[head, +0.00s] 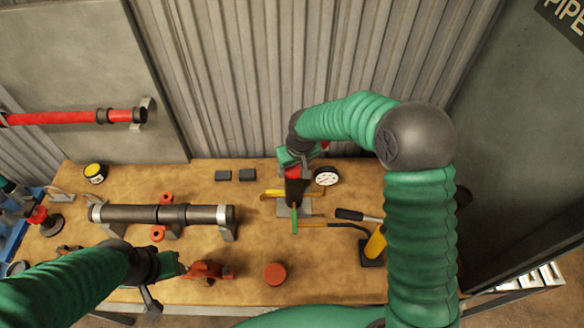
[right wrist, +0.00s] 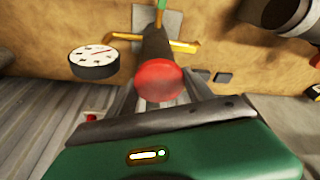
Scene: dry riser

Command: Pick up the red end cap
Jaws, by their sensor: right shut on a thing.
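My right gripper (head: 293,164) reaches down from above at the middle of the bench. It is shut on a red rounded cap (right wrist: 160,80) at the top of a dark upright cylinder. The red cap also shows in the head view (head: 292,172). I cannot tell whether the cap rests on the dark cylinder (head: 295,192) or is just above it. Another red round disc (head: 275,274) lies flat near the bench's front edge. My left gripper (head: 176,266) is low at the front left, beside a red fitting (head: 206,271); its fingers are not clear.
The wooden bench (head: 335,270) stands against a corrugated wall. A white-faced gauge (head: 326,176) is just right of the right gripper. A dark pipe (head: 170,214) lies in brackets at left. Several yellow-handled tools lie around the cylinder. Two dark blocks (head: 247,174) sit behind.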

